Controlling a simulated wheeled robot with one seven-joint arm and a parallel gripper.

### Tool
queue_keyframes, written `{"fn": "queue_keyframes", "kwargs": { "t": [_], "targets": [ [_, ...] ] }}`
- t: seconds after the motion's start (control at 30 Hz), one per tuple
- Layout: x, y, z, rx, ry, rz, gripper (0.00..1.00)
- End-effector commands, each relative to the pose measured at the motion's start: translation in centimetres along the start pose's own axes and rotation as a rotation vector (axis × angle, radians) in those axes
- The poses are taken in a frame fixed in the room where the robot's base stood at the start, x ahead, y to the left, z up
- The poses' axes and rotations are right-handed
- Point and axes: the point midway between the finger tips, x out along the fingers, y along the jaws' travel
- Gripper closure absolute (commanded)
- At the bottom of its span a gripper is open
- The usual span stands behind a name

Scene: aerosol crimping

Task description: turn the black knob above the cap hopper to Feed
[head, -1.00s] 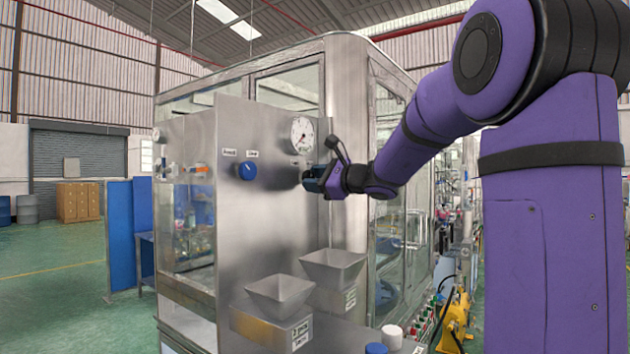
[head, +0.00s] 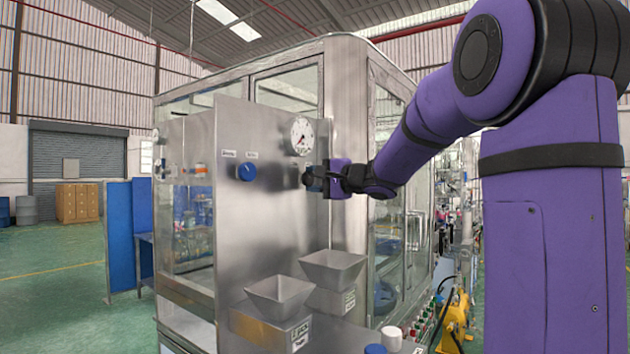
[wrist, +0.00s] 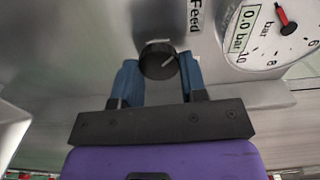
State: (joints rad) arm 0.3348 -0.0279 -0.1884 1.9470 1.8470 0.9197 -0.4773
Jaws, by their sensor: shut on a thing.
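The black knob (wrist: 157,58) sits on the steel panel, with a pale mark on its face slanting up to the right in the wrist view. The Feed label (wrist: 195,16) is above and right of it there. My gripper (wrist: 160,72) has its two blue fingers on either side of the knob and is shut on it. In the head view my gripper (head: 312,178) reaches the panel from the right, below the gauge, and mostly hides the knob. Two steel hoppers stand below, a right one (head: 333,268) and a left one (head: 280,297); their labels are too small to read.
A pressure gauge (head: 302,136) is just above my gripper; it also shows in the wrist view (wrist: 272,32). A blue knob (head: 247,171) is to the left on the same panel. Glazed machine walls (head: 390,200) stand to the right.

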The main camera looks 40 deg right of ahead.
Motion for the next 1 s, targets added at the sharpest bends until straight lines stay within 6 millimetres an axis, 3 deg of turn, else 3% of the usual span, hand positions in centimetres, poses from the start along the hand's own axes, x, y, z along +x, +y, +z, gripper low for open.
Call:
{"fn": "queue_keyframes", "kwargs": {
  "t": [0.77, 0.8, 0.87, 1.0],
  "targets": [
    [-0.01, 0.16, 0.01, -0.095, -0.001, 0.004, 0.84],
    [-0.01, 0.15, 0.00, -0.095, 0.000, 0.004, 0.51],
    [-0.01, 0.12, 0.00, -0.095, 0.000, 0.003, 0.38],
    [-0.01, 0.08, 0.00, -0.095, 0.000, 0.002, 0.35]
  ]
}}
